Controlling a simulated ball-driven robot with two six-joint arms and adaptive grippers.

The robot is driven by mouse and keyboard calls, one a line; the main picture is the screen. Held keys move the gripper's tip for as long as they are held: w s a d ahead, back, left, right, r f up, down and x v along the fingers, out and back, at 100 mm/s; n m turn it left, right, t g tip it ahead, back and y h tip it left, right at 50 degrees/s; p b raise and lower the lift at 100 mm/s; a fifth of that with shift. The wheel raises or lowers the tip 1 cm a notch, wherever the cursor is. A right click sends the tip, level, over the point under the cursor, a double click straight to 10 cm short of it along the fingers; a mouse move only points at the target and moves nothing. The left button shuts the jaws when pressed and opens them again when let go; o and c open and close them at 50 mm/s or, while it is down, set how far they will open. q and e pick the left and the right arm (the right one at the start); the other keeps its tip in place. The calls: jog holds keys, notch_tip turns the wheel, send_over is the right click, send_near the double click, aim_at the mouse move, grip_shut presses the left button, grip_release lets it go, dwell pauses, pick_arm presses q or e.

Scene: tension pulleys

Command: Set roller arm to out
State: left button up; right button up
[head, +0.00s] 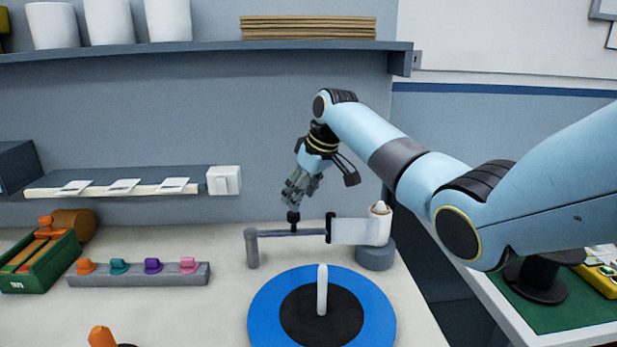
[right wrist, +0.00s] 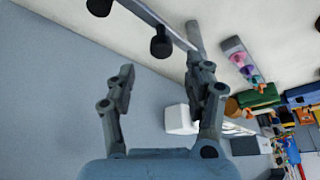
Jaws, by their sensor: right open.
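The roller arm shows in the head view as a thin grey bar (head: 292,233) running left from a white block (head: 352,231). A grey upright roller (head: 251,248) stands at its left end, and a black knob (head: 293,217) rises from the bar. In the right wrist view the bar (right wrist: 158,17) crosses the top, with a dark knob (right wrist: 161,46) beyond the fingertips. My right gripper (head: 293,201) is just above the knob, pointing down; whether they touch is unclear. Its fingers (right wrist: 160,65) are apart, with nothing held between them. My left gripper is not in view.
A blue disc (head: 263,312) with a black centre and white spindle (head: 322,290) lies in front of the bar. A grey rack (head: 138,275) of coloured pegs and a green box (head: 42,263) stand left.

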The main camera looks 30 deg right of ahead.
jog(key=v, duration=0.5)
jog(key=shift+s+r, duration=0.1)
jog(key=shift+r, duration=0.3)
